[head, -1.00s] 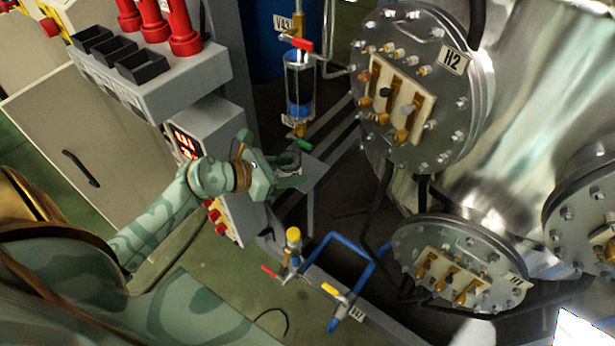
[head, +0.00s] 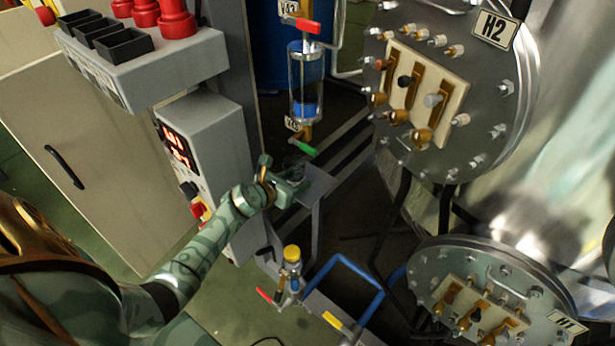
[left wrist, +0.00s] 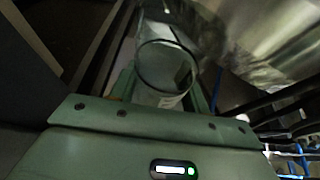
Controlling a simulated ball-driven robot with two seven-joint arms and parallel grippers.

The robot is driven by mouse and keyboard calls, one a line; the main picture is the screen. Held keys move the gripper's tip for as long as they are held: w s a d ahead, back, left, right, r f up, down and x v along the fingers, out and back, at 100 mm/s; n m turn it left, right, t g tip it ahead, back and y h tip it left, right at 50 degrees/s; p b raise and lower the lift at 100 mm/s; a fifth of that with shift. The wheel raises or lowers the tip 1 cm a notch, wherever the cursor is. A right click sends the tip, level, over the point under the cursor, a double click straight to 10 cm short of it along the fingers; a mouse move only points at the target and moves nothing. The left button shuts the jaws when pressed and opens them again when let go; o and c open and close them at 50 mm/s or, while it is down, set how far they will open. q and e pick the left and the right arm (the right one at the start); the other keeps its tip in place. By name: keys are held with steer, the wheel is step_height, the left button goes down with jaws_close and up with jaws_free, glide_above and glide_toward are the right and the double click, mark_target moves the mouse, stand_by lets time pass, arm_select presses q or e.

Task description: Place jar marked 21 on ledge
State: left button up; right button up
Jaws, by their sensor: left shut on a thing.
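My left gripper (head: 296,184) is shut on a clear glass jar, beside the grey cabinet. In the left wrist view the jar (left wrist: 166,68) stands between the fingers with its round open rim toward the camera. A pale label patch shows on its side, but I cannot read a number. In the head view the jar is mostly hidden by the gripper. A small grey ledge (head: 318,188) lies at the gripper, under the green-handled valve (head: 303,148). I cannot tell whether the jar touches the ledge. My right gripper is not in view.
A glass cylinder with blue liquid (head: 305,85) hangs above the ledge. The control box (head: 190,135) is close on the left. A yellow-capped valve (head: 291,254) and blue pipe (head: 352,270) are below. Large flanges marked H2 (head: 470,90) and H1 (head: 490,290) stand right.

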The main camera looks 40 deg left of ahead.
mark_target(306, 175)
arm_select(q)
steer(key=shift+w, duration=0.8)
steer(key=w, duration=0.1)
steer(key=w+b, duration=0.1)
steer(key=w, duration=0.1)
steer(key=shift+w+d+f+b, duration=0.15)
steer(key=shift+d+b, duration=0.1)
steer(key=shift+b, duration=0.05)
steer(key=shift+f+b, duration=0.6)
steer(key=shift+f, duration=0.2)
steer(key=shift+r, duration=0.25)
steer(key=shift+f, duration=0.2)
steer(key=o, duration=1.1)
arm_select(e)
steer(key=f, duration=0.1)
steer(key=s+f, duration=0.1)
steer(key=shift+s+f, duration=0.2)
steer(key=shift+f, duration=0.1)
arm_select(q)
steer(key=shift+r, duration=0.1)
